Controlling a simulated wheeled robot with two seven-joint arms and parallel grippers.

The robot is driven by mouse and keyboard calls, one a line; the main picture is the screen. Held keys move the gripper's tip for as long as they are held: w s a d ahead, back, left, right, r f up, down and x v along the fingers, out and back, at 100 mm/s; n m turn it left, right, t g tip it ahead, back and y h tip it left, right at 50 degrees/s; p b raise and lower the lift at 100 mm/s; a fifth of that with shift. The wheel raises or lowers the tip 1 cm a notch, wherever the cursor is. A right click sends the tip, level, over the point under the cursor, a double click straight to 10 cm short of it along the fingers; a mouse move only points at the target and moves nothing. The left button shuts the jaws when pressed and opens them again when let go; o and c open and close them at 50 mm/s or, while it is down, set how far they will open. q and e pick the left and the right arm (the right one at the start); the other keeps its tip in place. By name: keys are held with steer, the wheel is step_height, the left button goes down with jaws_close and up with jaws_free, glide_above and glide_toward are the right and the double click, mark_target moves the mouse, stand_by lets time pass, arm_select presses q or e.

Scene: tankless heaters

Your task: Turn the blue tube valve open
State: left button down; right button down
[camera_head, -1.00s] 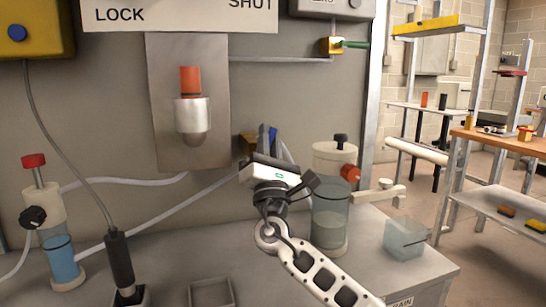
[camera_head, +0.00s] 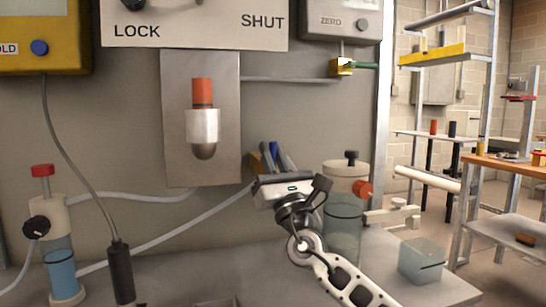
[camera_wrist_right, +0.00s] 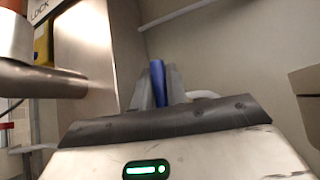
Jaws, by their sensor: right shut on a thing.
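The blue valve handle (camera_head: 274,152) is on the back panel, right of the metal plate. Its brass-coloured body (camera_head: 256,164) shows partly behind my gripper. My right gripper (camera_head: 272,158) is shut on the blue handle, with a finger on each side of it. In the right wrist view the blue handle (camera_wrist_right: 158,82) stands between the two grey fingers, pointing up and slightly tilted. A pale tube (camera_head: 190,226) runs from near the valve down to the left. My left gripper is not in view.
A clear cylinder with a cream top (camera_head: 345,185) stands right beside my right gripper. A clear block (camera_head: 421,262) sits on the bench to its right. A metal plate with a red-capped fitting (camera_head: 203,125) is left of the valve. A second valve with a green handle (camera_head: 362,66) is above.

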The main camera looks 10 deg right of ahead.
steer(key=c, duration=1.4)
jaws_free()
steer(key=shift+f, duration=0.1)
steer(key=v, duration=0.7)
steer(key=shift+s+b, duration=0.2)
steer(key=shift+b, duration=0.2)
steer(key=shift+f, duration=0.15)
